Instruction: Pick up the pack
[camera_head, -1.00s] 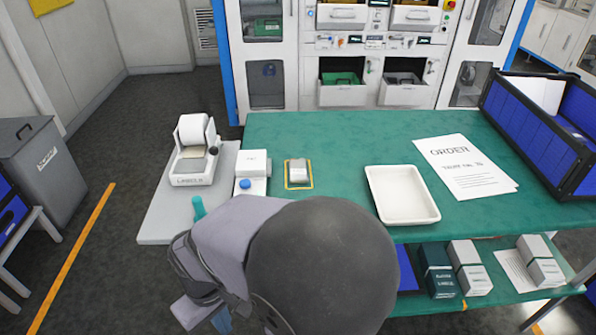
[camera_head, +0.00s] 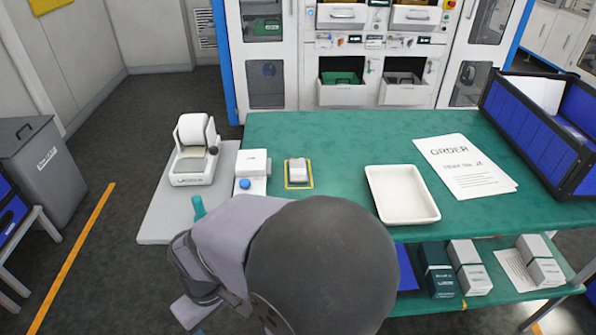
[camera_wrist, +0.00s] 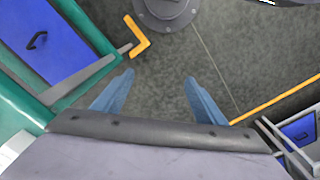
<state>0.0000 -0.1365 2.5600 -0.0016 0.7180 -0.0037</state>
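Boxed packs also stand on the lower shelf: a dark green and white one (camera_head: 437,270) and white and grey ones (camera_head: 469,267). In the wrist view my gripper (camera_wrist: 158,80) points down at the grey floor beside the table. Its two blue fingers are apart with nothing between them. In the head view my arm hides most of the gripper and part of the table's front edge.
An empty white tray (camera_head: 402,222) and an order sheet (camera_head: 464,167) lie on the table, with a blue bin (camera_head: 535,140) at right. A label printer (camera_head: 193,150) and a white device (camera_head: 252,162) stand at left.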

